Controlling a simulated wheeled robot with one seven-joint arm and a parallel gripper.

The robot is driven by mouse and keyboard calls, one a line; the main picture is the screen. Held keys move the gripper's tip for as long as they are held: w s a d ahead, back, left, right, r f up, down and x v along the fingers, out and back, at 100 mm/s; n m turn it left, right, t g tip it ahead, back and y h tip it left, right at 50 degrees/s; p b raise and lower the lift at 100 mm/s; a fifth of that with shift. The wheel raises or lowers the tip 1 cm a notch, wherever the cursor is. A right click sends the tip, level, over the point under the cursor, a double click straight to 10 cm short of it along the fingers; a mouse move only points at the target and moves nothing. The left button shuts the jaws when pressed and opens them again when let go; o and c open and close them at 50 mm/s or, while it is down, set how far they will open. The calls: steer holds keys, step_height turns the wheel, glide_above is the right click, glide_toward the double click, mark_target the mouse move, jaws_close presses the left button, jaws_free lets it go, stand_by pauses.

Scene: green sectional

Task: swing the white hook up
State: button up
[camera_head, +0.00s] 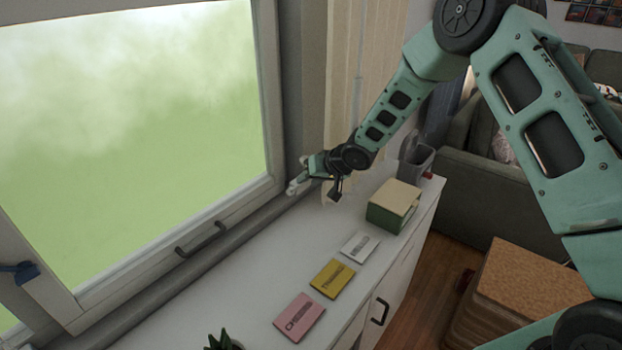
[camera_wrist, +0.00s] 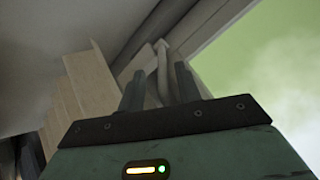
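The white hook (camera_wrist: 162,58) is a slim pale piece with a bent tip, seen against the window frame in the wrist view. My gripper (camera_wrist: 160,72) has its two dark fingers on either side of the hook, with a visible gap beside it, so it looks open around the hook. I cannot tell whether a finger touches it. In the head view, a small pale piece that looks like the hook (camera_head: 296,186) shows at the window frame's right side, just beyond my gripper (camera_head: 305,178). The fingers are small and partly hidden there.
The window (camera_head: 130,110) fills the left, with a dark handle (camera_head: 201,240) low on its frame. The white cabinet top (camera_head: 235,290) below holds pink (camera_head: 300,317), yellow (camera_head: 332,279) and white (camera_head: 360,247) cards, a green-and-cream box (camera_head: 394,206) and a grey container (camera_head: 416,160).

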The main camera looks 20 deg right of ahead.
steer(key=v, duration=1.7)
steer(key=shift+r+p, duration=0.2)
steer(key=shift+p, duration=0.2)
